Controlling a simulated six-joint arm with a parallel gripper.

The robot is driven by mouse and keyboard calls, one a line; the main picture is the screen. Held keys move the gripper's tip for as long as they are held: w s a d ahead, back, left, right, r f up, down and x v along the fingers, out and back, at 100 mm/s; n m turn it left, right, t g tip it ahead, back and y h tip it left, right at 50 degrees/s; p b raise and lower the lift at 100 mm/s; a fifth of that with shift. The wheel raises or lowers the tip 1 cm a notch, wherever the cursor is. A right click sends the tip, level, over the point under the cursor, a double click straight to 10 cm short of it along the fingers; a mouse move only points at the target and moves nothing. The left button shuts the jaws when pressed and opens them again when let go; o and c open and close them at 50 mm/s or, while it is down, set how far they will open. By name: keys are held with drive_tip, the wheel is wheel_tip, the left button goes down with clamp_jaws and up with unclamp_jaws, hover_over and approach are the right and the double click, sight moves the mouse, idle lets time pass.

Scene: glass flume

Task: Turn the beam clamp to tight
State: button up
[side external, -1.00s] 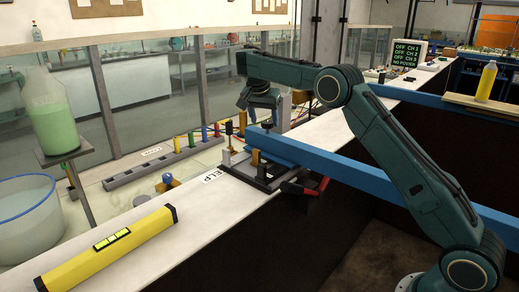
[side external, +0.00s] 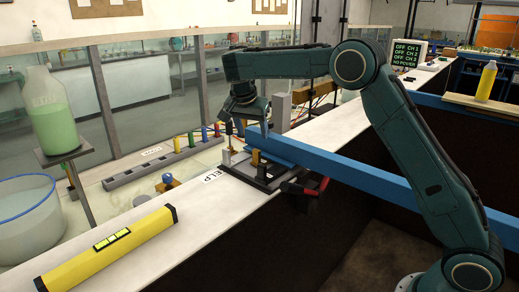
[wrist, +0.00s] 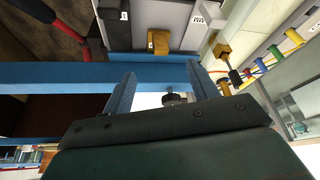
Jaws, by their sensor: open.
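The blue beam (side external: 370,170) runs from the clamp toward the lower right; it crosses the wrist view (wrist: 60,78) too. Its end rests at a dark base (side external: 262,176) with a brass block (side external: 256,157). A black clamp knob (wrist: 172,99) on a short screw shows at the beam in the wrist view. My gripper (side external: 251,128) is open just above the beam's end and hides the knob in the side view. In the wrist view its fingers (wrist: 162,82) appear on either side of the knob; contact cannot be told.
A red-handled lever (side external: 308,188) sticks out at the front of the base. A yellow level (side external: 107,248) lies on the white ledge. A grey strip with coloured posts (side external: 160,165) lies behind. A green-filled bottle (side external: 50,115) stands left. The ledge between level and base is clear.

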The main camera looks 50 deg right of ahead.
idle(0.4)
wheel_tip(320, 180, up, 12)
drive_tip(key=n+t+y, duration=0.3)
drive_tip(key=n+y, duration=0.1)
drive_tip(key=n, duration=0.8)
hover_over(269, 123)
drive_tip(key=s, duration=0.5)
drive_tip(key=shift+s+a+f, duration=0.1)
drive_tip(key=shift+a+f, duration=0.1)
drive_tip(key=shift+a, duration=0.15)
drive_tip(key=shift+f, duration=0.15)
drive_tip(key=x, duration=1.3)
drive_tip(key=shift+d+f, duration=0.25)
drive_tip(key=shift+f, duration=0.05)
drive_tip(key=c, duration=1)
